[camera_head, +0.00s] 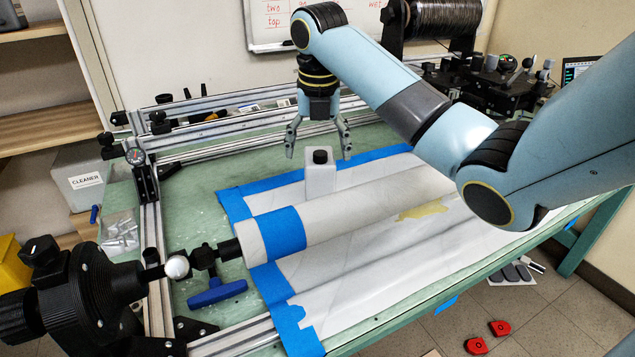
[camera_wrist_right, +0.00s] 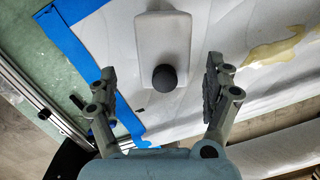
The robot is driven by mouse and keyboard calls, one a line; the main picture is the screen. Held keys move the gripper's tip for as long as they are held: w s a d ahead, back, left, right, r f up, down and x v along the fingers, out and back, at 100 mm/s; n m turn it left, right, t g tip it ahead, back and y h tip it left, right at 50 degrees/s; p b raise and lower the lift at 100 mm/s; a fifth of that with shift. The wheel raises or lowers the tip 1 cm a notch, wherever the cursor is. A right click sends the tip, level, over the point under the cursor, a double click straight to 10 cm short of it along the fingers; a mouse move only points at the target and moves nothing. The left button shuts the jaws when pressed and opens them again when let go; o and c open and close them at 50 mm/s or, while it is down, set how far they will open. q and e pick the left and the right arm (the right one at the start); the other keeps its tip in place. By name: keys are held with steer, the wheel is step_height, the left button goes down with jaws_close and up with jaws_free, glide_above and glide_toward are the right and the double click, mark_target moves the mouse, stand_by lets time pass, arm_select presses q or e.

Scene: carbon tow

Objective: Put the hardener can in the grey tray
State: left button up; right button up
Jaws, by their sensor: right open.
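A white can with a black cap (camera_head: 320,180), which I take as the hardener can, stands upright on the white sheet behind the long roll. My right gripper (camera_head: 319,152) points down over it, open and empty, with one finger on each side of the cap in the head view. In the right wrist view the can (camera_wrist_right: 163,35) shows beyond and between the open fingers (camera_wrist_right: 160,82), apart from both. No label on the can is readable. I cannot make out a grey tray in either view. My left gripper is not in view.
A pale roll (camera_head: 350,215) with a blue tape band lies in front of the can, joined to a black spindle at left. A metal rail frame (camera_head: 240,127) runs along the back. A grey CLEANER container (camera_head: 80,175) stands at left. Blue tape edges the sheet.

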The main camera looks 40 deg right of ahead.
steer(key=shift+w+d+f, duration=0.1)
steer(key=shift+f, duration=0.8)
steer(key=f, duration=0.3)
steer(key=d+f, duration=0.1)
steer(key=f, duration=0.1)
steer(key=shift+w+d, duration=0.1)
steer(key=shift+w, duration=0.3)
steer(key=shift+c, duration=0.4)
steer(key=shift+r, duration=0.1)
steer(key=c, duration=1.6)
steer(key=shift+c, duration=0.2)
